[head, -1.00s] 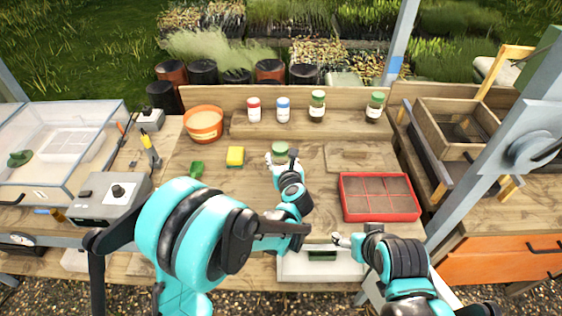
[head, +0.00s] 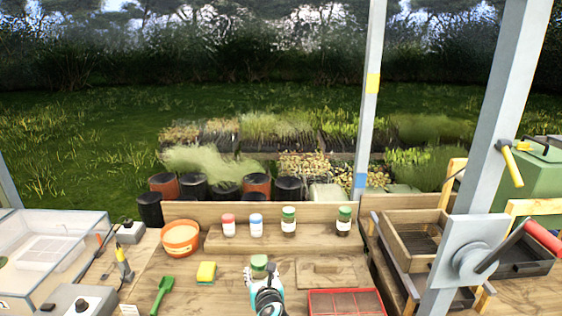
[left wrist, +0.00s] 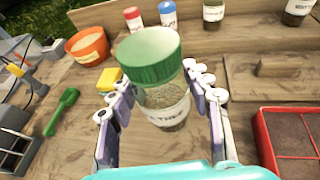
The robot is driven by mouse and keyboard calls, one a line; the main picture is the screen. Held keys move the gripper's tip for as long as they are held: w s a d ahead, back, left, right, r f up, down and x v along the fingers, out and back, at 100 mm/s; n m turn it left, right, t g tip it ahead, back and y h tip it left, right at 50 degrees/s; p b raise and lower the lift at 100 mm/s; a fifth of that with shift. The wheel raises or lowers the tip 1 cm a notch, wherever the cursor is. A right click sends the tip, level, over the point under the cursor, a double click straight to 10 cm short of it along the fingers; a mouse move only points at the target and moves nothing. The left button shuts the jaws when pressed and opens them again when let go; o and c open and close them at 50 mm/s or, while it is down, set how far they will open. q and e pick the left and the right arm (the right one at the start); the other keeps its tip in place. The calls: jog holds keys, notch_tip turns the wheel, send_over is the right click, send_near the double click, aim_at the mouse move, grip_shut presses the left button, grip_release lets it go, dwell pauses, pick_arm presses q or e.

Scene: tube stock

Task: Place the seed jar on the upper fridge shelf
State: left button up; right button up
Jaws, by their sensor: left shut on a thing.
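A glass jar with a green lid (head: 259,262) stands upright near the middle of the bench. It also shows large in the left wrist view (left wrist: 152,58), with a white label whose text I cannot fully read. My left gripper (head: 264,272) is shut on this jar, with fingers on either side of its body. Whether the jar's base touches the bench is hard to tell. Two more green-lidded jars (head: 288,222) (head: 344,221) stand at the back. No fridge or shelf of one shows now. My right gripper is out of view.
A red-lidded jar (head: 228,225) and a blue-lidded jar (head: 256,225) stand at the back. Left are an orange pot (head: 180,238), yellow sponge (head: 206,272) and green scoop (head: 162,292). A red tray (head: 346,302) lies right. A grey post (head: 480,170) rises at right.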

pick_arm(q)
jog(key=s+a, duration=1.1)
jog(key=shift+s+a+n+y+b, duration=0.2)
jog(key=shift+n+y+b, duration=0.1)
jog(key=shift+n+y, duration=0.1)
jog(key=w+d+m+h, duration=0.1)
jog(key=w+d, duration=0.8)
jog(key=d, duration=0.6)
jog(key=w+a+f+b, duration=0.1)
jog(key=a+f+b, duration=0.1)
jog(key=a+f, duration=0.1)
jog(key=w+a+f+b, duration=0.2)
jog(key=a+f, duration=0.2)
jog(key=w+a+f+b, duration=0.1)
jog(key=a+f+b, duration=0.2)
jog(key=f, duration=0.1)
jog(key=shift+w+a+f, duration=0.2)
jog(key=shift+r, duration=0.1)
jog(key=shift+s, duration=0.1)
